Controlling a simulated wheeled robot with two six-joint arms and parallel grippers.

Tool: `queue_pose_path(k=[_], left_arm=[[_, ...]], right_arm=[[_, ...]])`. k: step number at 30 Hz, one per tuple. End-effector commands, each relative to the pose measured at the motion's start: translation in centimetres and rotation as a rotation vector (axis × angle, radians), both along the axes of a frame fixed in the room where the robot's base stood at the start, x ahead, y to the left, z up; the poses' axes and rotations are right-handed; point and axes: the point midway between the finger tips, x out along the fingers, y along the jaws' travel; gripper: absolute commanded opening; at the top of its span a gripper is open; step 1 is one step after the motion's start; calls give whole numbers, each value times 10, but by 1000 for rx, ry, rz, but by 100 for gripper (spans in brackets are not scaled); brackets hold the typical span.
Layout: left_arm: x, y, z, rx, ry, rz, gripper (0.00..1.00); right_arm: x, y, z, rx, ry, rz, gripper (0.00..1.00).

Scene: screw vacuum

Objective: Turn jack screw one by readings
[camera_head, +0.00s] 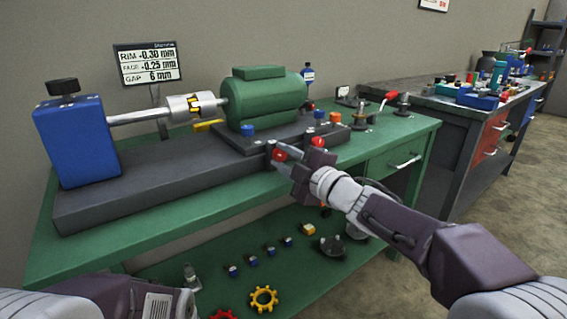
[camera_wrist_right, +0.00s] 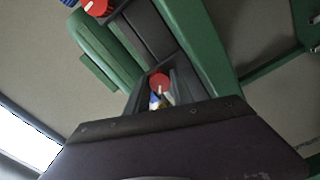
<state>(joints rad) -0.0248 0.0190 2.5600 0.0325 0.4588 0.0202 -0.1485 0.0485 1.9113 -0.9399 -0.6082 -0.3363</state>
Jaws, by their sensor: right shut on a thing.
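The readout panel (camera_head: 148,64) shows RIM -0.30 mm, FACE -0.25 mm and GAP 6 mm. A green motor (camera_head: 264,97) sits on a dark base (camera_head: 150,182), its shaft side facing a silver coupling (camera_head: 192,106). My right gripper (camera_head: 284,157) is at the front edge of the base, shut on a red-headed jack screw (camera_head: 280,155). In the right wrist view the red head (camera_wrist_right: 160,82), with a white mark, sits between the fingers. Part of the screw is hidden by the gripper. My left arm shows at the lower left, but its gripper is out of view.
A blue block (camera_head: 76,141) stands at the base's left end. Another red knob (camera_head: 318,141) is close to my right gripper. A blue knob (camera_head: 247,131) is on the motor mount. Loose parts lie on the lower shelf, including a yellow gear (camera_head: 263,298).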

Motion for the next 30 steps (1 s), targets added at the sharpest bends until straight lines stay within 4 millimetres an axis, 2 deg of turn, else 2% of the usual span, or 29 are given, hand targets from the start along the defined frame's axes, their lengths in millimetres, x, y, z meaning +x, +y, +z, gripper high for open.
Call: queue_pose_path(k=[3, 15, 30], left_arm=[[0, 0, -9, 0, 0, 0, 57], [0, 0, -22, 0, 0, 0, 57], [0, 0, -26, 0, 0, 0, 57]], right_arm=[[0, 0, -3, -83, -60, 0, 0], [0, 0, -3, -304, -218, 1, 0], [0, 0, -2, -389, -279, 1, 0]])
